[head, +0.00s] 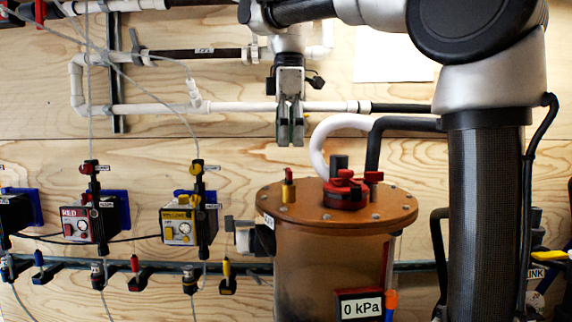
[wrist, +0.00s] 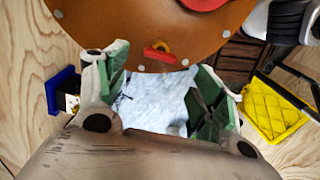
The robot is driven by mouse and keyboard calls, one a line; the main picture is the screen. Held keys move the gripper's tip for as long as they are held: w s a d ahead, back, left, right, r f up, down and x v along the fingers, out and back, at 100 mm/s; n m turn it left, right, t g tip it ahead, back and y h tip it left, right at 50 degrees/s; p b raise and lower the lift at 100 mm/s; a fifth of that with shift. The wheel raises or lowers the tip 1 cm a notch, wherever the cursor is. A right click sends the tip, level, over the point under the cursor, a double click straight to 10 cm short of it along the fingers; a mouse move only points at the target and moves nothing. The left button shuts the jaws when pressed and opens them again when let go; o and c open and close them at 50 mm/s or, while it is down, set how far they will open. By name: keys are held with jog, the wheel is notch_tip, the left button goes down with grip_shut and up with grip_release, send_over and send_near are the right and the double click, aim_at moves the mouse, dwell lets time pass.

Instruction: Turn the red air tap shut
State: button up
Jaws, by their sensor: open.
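A small brass fitting with a red tap handle (head: 288,173) stands upright on the left part of the round brown lid (head: 385,213). In the wrist view the red handle (wrist: 160,56) lies across the picture beside its brass part, near the lid's edge. My gripper (head: 290,141) points down above this tap, apart from it. In the wrist view my gripper (wrist: 160,88) is open and empty, with green pads on both fingers. Another small red-handled valve (head: 135,265) sits on the low rail at left. I cannot tell from the pictures which one is the air tap.
A larger red knob (head: 345,190) stands on the lid, right of the brass fitting. Pale and dark hoses (head: 330,140) curve behind it. A white pipe (head: 230,106) runs along the wall behind my gripper. A yellow crate (wrist: 272,108) shows at right in the wrist view.

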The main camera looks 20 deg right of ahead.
aim_at(289, 169)
notch_tip(289, 169, down, 7)
jog(key=shift+r, duration=0.15)
jog(key=shift+c, duration=0.4)
jog(key=c, duration=0.9)
